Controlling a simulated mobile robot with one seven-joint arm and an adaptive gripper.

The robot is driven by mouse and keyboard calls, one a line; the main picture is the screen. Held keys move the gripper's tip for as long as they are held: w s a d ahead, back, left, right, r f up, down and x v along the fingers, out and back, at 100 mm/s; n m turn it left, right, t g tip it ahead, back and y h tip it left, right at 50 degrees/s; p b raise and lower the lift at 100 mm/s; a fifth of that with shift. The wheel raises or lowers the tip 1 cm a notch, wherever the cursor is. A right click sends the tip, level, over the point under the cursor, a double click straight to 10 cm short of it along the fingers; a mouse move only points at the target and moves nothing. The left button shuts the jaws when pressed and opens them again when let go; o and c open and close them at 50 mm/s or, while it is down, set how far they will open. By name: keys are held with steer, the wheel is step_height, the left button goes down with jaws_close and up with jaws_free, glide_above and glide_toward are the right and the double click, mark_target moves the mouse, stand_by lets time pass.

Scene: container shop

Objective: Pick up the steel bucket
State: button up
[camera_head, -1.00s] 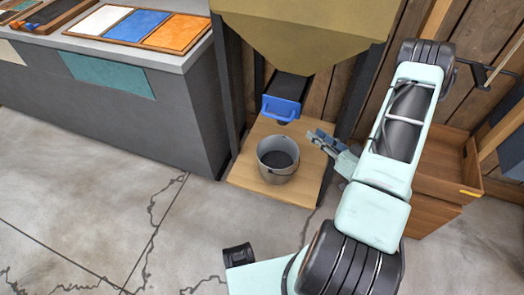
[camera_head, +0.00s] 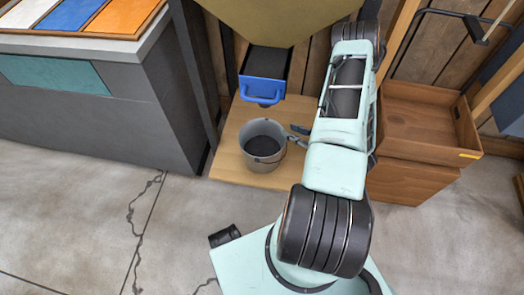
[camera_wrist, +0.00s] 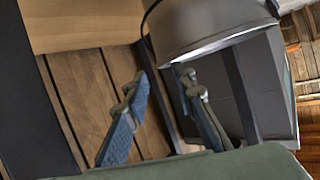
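The steel bucket (camera_head: 256,151) is grey, with a thin wire handle and dark contents. It stands upright on a light wooden platform (camera_head: 228,168) below the hopper. My gripper (camera_head: 300,136) is at the bucket's right side, close to its rim and partly hidden by my arm. In the wrist view my gripper (camera_wrist: 160,82) is open, its two fingers apart with nothing gripped between them. The bucket (camera_wrist: 205,25) fills the upper middle there. The right finger overlaps the area just under its bright rim; I cannot tell whether they touch.
A yellowish hopper (camera_head: 270,18) hangs above, with a blue-fronted chute or drawer (camera_head: 262,91) right over the bucket's back. A dark post (camera_head: 193,70) and grey counter (camera_head: 90,105) stand left. A brown wooden box (camera_head: 420,130) stands right. Concrete floor in front is open.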

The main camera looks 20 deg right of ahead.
mark_target(282, 128)
steer(key=b+x, duration=0.1)
steer(key=x, duration=0.4)
steer(key=shift+w+a+r+b, duration=0.1)
steer(key=shift+b, duration=0.3)
steer(key=shift+c, duration=0.4)
jaws_close()
steer(key=shift+r, duration=0.1)
